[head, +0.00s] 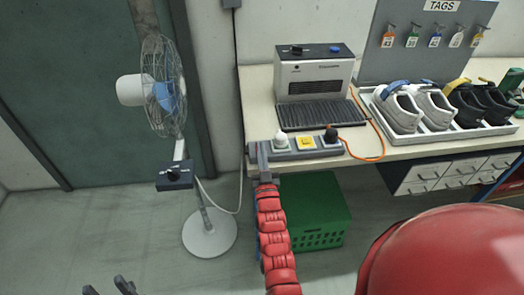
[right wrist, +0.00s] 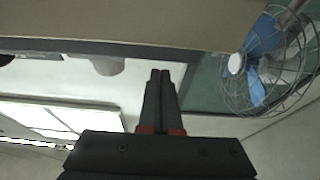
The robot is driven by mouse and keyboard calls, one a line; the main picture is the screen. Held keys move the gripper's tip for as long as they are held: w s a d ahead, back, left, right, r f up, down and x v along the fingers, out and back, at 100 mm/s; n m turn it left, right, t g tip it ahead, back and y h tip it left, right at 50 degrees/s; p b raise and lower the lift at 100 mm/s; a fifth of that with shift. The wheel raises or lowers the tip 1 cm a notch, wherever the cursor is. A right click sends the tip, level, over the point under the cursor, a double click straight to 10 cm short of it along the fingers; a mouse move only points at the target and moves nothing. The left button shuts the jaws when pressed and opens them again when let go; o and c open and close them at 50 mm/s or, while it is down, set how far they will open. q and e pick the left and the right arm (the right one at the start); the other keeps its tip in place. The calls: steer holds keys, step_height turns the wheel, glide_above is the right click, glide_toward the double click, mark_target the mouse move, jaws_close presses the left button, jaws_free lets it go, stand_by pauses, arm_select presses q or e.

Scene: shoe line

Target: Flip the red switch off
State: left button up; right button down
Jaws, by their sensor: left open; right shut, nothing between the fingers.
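A grey power strip (head: 292,153) lies along the front left edge of the bench. No clearly red switch shows, and I cannot tell the switch's position. My right gripper (head: 262,146) is shut and empty at the strip's left end, left of the white plug; I cannot tell whether it touches. My left gripper (head: 106,288) is open and empty at the bottom left, far from the strip.
A grey machine (head: 314,75) stands behind the strip, with an orange cable (head: 372,158) beside it. Shoes (head: 400,108) stand in a tray to the right. A fan (head: 163,90) stands left of the bench, and a green crate (head: 318,213) below it.

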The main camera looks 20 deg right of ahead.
steer(key=shift+f, duration=0.8)
